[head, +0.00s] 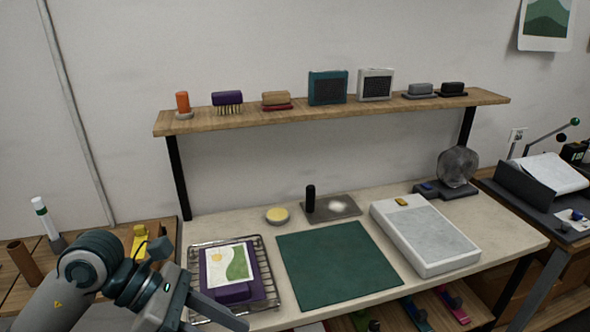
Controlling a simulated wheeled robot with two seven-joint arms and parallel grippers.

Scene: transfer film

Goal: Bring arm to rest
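My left arm comes in at the lower left, and its gripper (212,316) hangs low at the bottom edge, in front of the wire rack (275,296). One finger points right over the table's front edge. On the rack lies a purple block (259,281) with a card (230,264) printed in green and yellow on top. My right gripper is not in view.
A green mat (338,262) lies bare mid-table. Right of it stands a white light-box-like device (428,236); behind are a grey plate (345,209) with a black cylinder and a round yellow dish (277,214). A wooden shelf (330,112) spans above, holding several small items.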

